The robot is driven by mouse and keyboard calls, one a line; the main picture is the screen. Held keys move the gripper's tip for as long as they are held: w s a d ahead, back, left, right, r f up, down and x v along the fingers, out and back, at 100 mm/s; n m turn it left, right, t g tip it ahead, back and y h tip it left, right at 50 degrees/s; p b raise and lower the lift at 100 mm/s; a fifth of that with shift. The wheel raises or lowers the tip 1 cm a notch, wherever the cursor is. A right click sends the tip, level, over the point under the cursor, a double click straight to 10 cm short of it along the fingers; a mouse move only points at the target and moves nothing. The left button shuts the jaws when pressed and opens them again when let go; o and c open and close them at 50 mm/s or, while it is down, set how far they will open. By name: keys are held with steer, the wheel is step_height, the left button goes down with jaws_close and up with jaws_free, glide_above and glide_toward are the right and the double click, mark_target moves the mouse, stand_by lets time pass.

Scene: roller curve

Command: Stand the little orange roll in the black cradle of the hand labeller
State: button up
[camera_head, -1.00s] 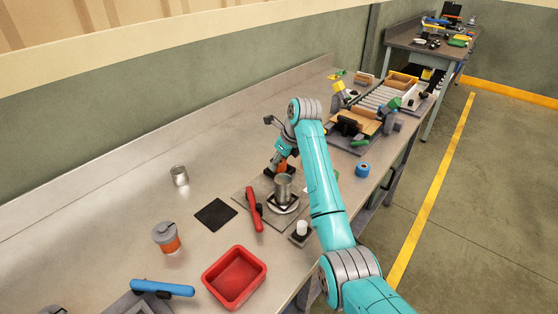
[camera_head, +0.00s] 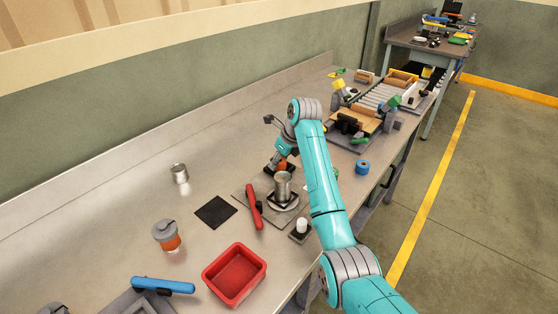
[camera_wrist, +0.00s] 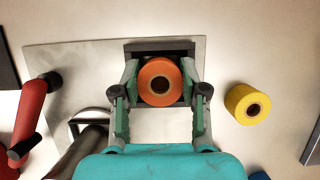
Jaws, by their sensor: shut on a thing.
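The little orange roll (camera_wrist: 160,82) is between the fingertips of my gripper (camera_wrist: 160,90), which is shut on it. Its round end and dark core face the wrist camera. The black cradle (camera_wrist: 160,46) shows as a dark square frame behind and around the roll. The roll overlaps the cradle's opening, but I cannot tell whether it touches the floor. In the head view the gripper (camera_head: 280,165) points down at the far end of the plate, and only a bit of orange roll (camera_head: 283,166) shows. The cradle is mostly hidden there.
A yellow roll (camera_wrist: 248,104) stands right of the gripper. A red lever (camera_wrist: 32,120) and a metal cylinder (camera_wrist: 85,150) are at left on or beside the pale plate (camera_wrist: 60,65). A red tray (camera_head: 235,275) and blue roll (camera_head: 362,167) are farther off.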

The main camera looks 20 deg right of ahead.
steer(key=shift+s+f, duration=0.25)
steer(key=shift+f, duration=0.75)
stand_by(0.3)
steer(key=o, duration=1.2)
steer(key=shift+w+f, duration=0.1)
steer(key=shift+f, duration=0.05)
steer(key=shift+c, duration=0.2)
steer(key=shift+r, duration=0.2)
steer(key=o, duration=0.5)
steer(key=shift+w+d, duration=0.1)
steer(key=shift+o, duration=0.2)
steer(key=shift+r, duration=0.1)
steer(key=shift+r, duration=0.15)
steer(key=shift+r, duration=4.45)
